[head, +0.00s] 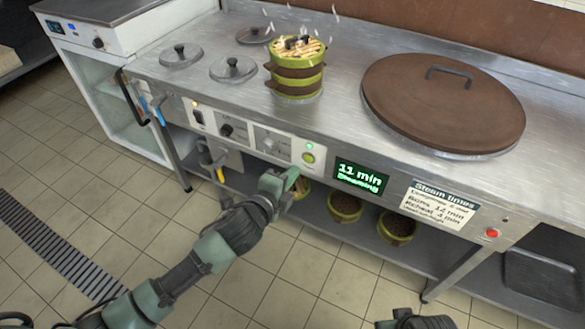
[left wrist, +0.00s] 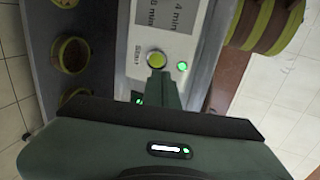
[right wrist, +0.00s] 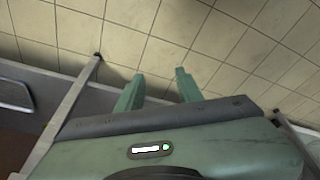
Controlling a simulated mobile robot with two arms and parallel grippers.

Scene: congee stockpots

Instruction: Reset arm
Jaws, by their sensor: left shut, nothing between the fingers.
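My left gripper (head: 292,176) is shut and empty, just in front of the steamer's control panel (head: 271,142). Its closed fingers (left wrist: 160,80) point at the round yellow-green start button (left wrist: 157,60) in the left wrist view; I cannot tell whether they touch it. The button (head: 308,158) shows uncovered in the head view. A green light (left wrist: 182,66) glows beside it. The display (head: 359,177) reads "11 min Steaming". My right gripper (right wrist: 153,88) is open and empty above the tiled floor; in the head view only a dark part of that arm shows at the bottom edge.
A green and brown steamer stack (head: 296,84) steams on the steel counter (head: 342,52). A large brown lid (head: 440,105) lies to its right, small lids (head: 233,68) to its left. Several baskets (head: 345,206) sit on the shelf below. The tiled floor (head: 245,285) in front is clear.

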